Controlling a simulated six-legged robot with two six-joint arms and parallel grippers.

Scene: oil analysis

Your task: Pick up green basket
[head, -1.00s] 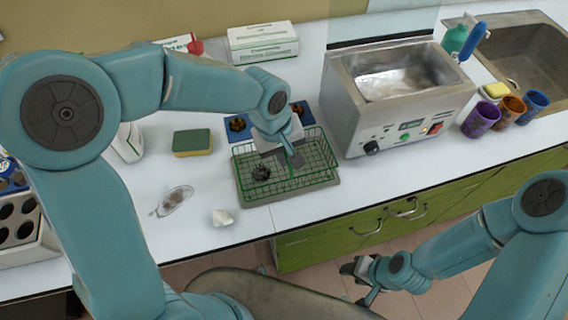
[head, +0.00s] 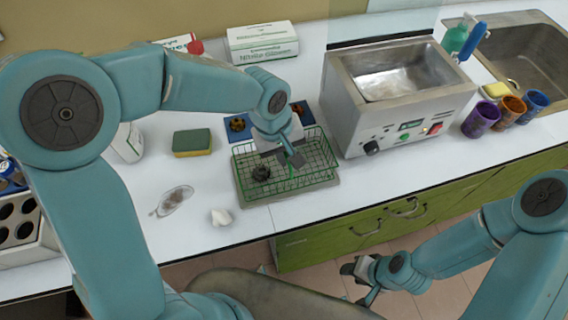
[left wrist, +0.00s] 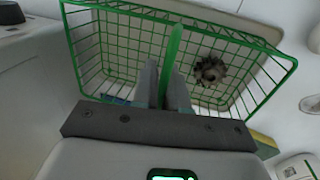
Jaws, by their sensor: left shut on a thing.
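The green wire basket (head: 318,158) sits on a grey tray (head: 262,198) on the white counter, with a dark gear-like part (head: 261,173) inside it. The basket (left wrist: 120,45) and the gear part (left wrist: 211,70) also show in the left wrist view. My left gripper (head: 291,160) reaches down over the basket's middle. In the left wrist view its fingers (left wrist: 163,85) are shut on the basket's green handle bar (left wrist: 173,52). My right gripper (head: 362,282) hangs low in front of the cabinets, away from the counter; its jaw opening is too small to tell.
A steel bath (head: 400,95) stands close right of the basket. A sponge (head: 192,142) lies to the left, with a small dish (head: 174,200) and a white piece (head: 221,217) in front. Cups (head: 508,110) and a sink (head: 525,55) are at the right.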

